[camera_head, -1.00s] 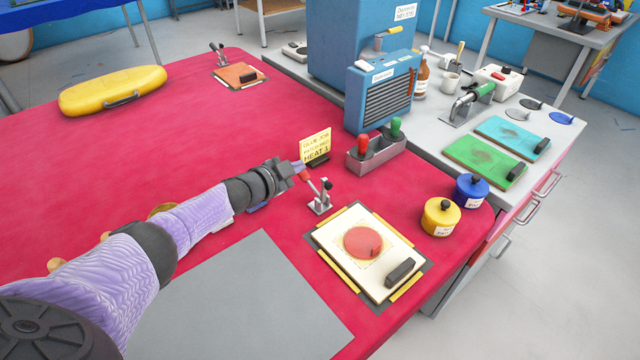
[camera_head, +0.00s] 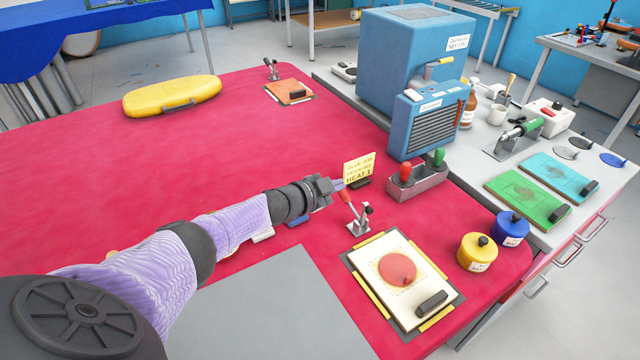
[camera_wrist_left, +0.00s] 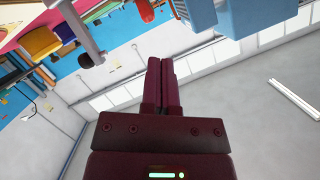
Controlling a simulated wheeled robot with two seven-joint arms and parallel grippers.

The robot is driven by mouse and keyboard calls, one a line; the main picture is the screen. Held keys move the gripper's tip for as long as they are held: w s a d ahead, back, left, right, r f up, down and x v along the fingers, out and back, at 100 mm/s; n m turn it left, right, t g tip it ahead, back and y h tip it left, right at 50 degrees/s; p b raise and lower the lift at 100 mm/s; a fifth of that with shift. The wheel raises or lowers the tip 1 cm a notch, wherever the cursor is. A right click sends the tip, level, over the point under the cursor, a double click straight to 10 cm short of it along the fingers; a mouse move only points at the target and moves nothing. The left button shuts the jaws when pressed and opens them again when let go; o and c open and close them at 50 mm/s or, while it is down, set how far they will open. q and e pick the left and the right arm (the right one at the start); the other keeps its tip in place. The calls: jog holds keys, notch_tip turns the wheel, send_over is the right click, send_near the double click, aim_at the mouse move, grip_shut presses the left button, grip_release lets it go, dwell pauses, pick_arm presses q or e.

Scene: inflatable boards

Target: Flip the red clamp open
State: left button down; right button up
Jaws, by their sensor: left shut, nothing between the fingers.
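The red clamp (camera_head: 358,224) is a small metal toggle clamp with a red-tipped handle, standing on the red table behind the cream board (camera_head: 429,290). Its handle leans up and left, and a black knob shows at its right. My left gripper (camera_head: 341,185) comes from the left with its tips close to the red handle end. I cannot tell whether they touch. In the left wrist view the fingers (camera_wrist_left: 160,72) are together with nothing between them. My right gripper is not in view.
A yellow note (camera_head: 359,169) stands just behind the clamp. A grey box (camera_head: 418,184) with red and green levers is behind and right. Yellow (camera_head: 477,252) and blue (camera_head: 511,229) pots stand right.

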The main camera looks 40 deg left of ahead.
pick_arm(q)
jog(key=p+v, duration=0.4)
jog(key=v, duration=0.6)
jog(key=shift+a+r, duration=0.2)
jog(key=shift+r, duration=0.3)
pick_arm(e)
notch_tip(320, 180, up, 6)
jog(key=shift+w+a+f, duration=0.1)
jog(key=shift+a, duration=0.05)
pick_arm(q)
jog(key=shift+s, duration=0.15)
